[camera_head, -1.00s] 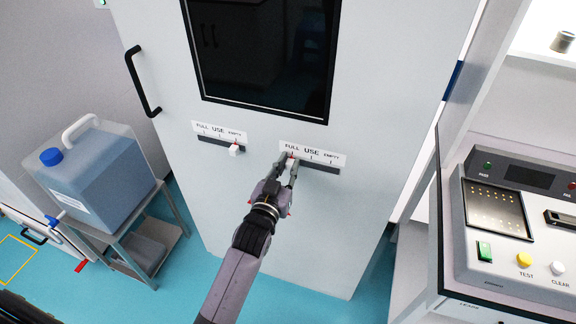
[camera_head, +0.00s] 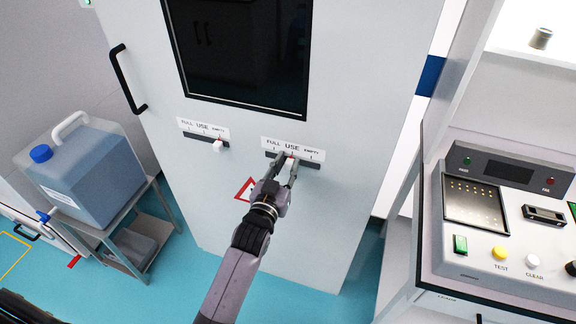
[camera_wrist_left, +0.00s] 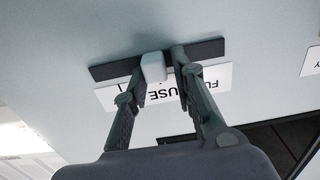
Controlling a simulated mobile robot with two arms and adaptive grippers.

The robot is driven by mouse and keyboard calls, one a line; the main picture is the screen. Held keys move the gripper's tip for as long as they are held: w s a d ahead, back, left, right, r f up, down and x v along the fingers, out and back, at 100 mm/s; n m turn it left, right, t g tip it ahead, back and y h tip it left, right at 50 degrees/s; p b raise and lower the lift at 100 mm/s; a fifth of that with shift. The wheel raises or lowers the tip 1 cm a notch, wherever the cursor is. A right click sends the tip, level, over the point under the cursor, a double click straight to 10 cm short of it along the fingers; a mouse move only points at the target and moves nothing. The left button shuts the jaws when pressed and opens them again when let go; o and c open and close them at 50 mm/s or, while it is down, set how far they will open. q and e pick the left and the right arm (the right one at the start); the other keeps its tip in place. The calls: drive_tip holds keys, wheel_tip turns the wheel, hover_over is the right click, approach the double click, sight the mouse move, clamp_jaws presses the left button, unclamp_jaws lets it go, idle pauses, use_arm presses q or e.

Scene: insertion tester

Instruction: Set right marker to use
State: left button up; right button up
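The right marker is a small white knob (camera_head: 289,156) on a dark slot under a FULL–USE–EMPTY label (camera_head: 293,149) on the white cabinet door. It sits about below USE. In the left wrist view, which is turned over, the knob (camera_wrist_left: 153,66) stands on the dark strip (camera_wrist_left: 110,70) by the word USE. My left gripper (camera_head: 288,160) has its fingertips on either side of the knob; a small gap shows on the FULL side. The left marker (camera_head: 218,146) is under its own label, near EMPTY. My right gripper is not in view.
A black handle (camera_head: 127,80) and dark window (camera_head: 240,60) are on the door. A red triangle sign (camera_head: 245,188) is left of my gripper. A blue jug (camera_head: 85,175) stands on a cart at left. A control panel (camera_head: 500,215) is at right.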

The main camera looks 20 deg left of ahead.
use_arm(q)
drive_tip(key=shift+o, duration=0.8)
drive_tip(key=shift+d, duration=0.15)
drive_tip(key=shift+o, duration=0.6)
drive_tip(key=shift+d, duration=0.1)
drive_tip(key=shift+s, duration=0.1)
drive_tip(key=s, duration=1.1)
drive_tip(key=shift+s+a, duration=0.25)
drive_tip(key=shift+s, duration=0.15)
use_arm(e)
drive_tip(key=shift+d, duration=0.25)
